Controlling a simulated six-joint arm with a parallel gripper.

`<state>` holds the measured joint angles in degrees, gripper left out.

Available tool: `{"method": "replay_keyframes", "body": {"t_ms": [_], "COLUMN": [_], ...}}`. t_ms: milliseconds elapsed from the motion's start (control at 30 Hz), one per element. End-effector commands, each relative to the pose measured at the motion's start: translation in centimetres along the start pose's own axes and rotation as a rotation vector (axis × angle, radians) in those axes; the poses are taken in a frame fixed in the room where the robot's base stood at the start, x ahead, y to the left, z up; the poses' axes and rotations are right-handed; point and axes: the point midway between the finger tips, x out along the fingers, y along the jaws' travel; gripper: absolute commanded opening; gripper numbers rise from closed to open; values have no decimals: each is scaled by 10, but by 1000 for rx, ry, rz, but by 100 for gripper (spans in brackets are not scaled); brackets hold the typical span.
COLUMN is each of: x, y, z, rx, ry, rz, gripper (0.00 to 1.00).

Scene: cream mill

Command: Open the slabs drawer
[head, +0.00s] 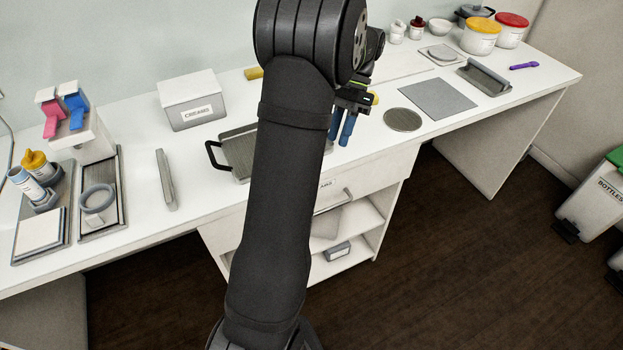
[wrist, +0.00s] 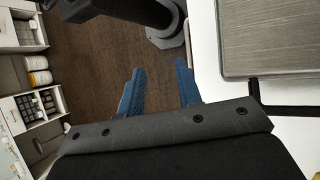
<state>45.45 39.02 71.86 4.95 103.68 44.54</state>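The slabs drawer (head: 375,181) is a white front under the worktop in the head view. Part of its label, ending in "ABS", shows beside my arm. Its metal bar handle (head: 335,203) is partly hidden by my arm. The drawer looks shut, with its left part hidden. My gripper (head: 342,130) has blue fingers and hangs above the worktop's front area, above and behind the handle in the picture. In the wrist view my gripper (wrist: 160,72) has its fingers apart with nothing between them. The drawer handle cannot be made out in the wrist view.
A grey tray (head: 239,152) with black handles lies on the worktop left of my gripper, partly behind my arm. A round grey disc (head: 403,119) and a grey mat (head: 437,98) lie to the right. Open shelves (head: 360,235) are under the drawer. The floor in front is clear.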

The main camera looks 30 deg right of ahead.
Motion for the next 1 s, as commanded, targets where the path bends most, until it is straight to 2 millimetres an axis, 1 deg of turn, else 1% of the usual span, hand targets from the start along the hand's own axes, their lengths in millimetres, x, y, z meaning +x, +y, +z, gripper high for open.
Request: {"method": "replay_keyframes", "body": {"t_ms": [33, 67, 100, 267, 367, 533, 700, 800, 1000], "x": [-16, -27, -14, 10, 24, 40, 43, 41, 35], "y": [6, 10, 16, 39, 56, 87, 119, 138, 174], "z": [8, 14, 8, 2, 0, -2, -6, -12, -24], "rx": [-1, -1, 53, 263, 421, 731, 1006, 1124, 1250], "ry": [6, 8, -52, -265, -434, -808, -1234, -1474, -1890], "rz": [-6, -7, -21, -93, -140, -206, -231, -225, -183], "gripper": [32, 32, 32, 32, 32, 32, 32, 32, 32]}}
